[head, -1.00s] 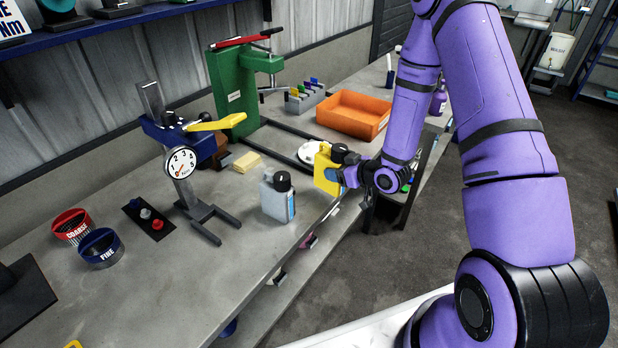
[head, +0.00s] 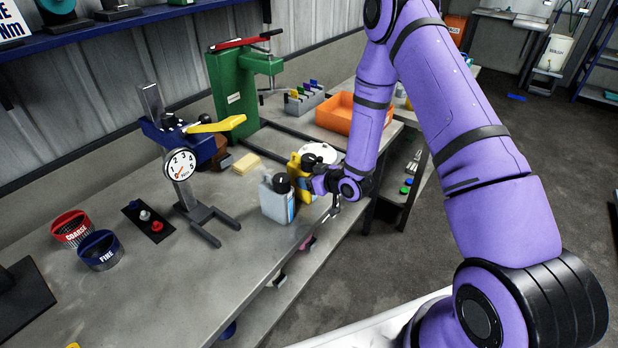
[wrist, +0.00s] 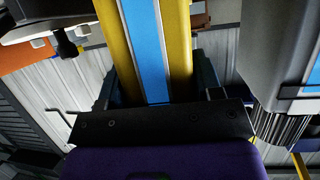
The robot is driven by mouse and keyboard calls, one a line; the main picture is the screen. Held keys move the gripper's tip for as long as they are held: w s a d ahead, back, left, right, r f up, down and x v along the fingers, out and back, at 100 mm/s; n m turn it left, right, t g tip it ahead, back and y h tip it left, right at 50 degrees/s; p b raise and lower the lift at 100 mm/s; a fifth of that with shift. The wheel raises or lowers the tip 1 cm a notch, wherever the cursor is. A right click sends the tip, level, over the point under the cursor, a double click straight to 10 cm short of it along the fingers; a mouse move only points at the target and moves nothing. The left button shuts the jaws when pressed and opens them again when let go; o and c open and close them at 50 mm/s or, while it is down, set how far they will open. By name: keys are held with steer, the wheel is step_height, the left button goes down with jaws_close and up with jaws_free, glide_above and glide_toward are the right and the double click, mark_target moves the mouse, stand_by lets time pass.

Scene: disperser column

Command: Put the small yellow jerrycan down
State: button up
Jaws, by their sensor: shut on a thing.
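The small yellow jerrycan (head: 296,168) is in my gripper (head: 313,183), just behind and to the right of a grey-white jerrycan in the head view. The grey-white jerrycan and my gripper hide part of it. In the wrist view the yellow jerrycan (wrist: 178,60) with its blue stripe fills the middle, between the fingers of my shut gripper (wrist: 158,85). I cannot tell whether its base touches the bench.
The grey-white jerrycan (head: 275,200) with a black cap stands close beside the yellow one on the bench (head: 150,290). A yellow block (head: 246,163), a white round lid (head: 320,152), a gauge stand (head: 180,165) and an orange tray (head: 345,118) are nearby.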

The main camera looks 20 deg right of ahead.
stand_by(0.3)
steer(key=o, duration=1.5)
steer(key=shift+f, duration=0.1)
steer(key=shift+o, duration=0.2)
